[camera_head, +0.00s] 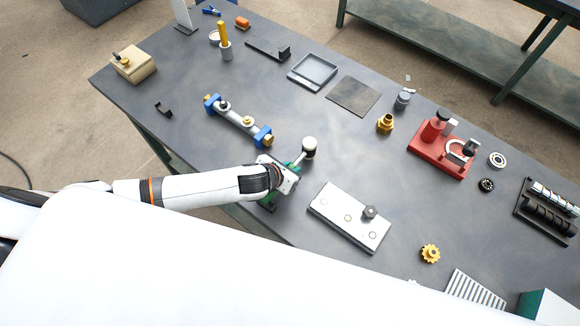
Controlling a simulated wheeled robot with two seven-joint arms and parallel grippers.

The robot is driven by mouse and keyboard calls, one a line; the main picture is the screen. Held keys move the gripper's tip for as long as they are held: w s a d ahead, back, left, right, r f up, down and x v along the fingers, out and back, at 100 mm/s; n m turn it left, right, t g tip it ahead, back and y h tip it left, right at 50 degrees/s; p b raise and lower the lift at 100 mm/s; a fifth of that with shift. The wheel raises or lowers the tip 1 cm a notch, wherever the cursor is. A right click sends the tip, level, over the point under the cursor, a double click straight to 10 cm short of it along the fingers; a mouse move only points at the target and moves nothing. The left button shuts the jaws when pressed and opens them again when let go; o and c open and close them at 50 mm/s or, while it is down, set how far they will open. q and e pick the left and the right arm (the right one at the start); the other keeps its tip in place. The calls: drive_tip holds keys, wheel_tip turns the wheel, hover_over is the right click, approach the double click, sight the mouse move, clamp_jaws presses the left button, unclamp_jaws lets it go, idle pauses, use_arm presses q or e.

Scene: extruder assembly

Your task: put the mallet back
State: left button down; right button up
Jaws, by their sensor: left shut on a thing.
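The mallet (309,147) has a pale and dark head that shows just beyond my left gripper (288,174). My left gripper comes in from the left over the table's near edge and is shut on the mallet. The fingers and wrist hide most of the handle. My right gripper is not in view.
The dark table (190,75) holds a blue-ended shaft assembly (238,121) left of the gripper and a pale plate (338,226) to its right. A red press (431,150), brass fitting (385,123) and grey tray (313,72) stand farther off.

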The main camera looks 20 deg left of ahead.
use_arm(q)
drive_tip(key=shift+f, duration=0.4)
drive_tip(key=shift+f+b, duration=0.45)
drive_tip(key=c, duration=1.2)
unclamp_jaws()
drive_tip(key=shift+o, duration=0.2)
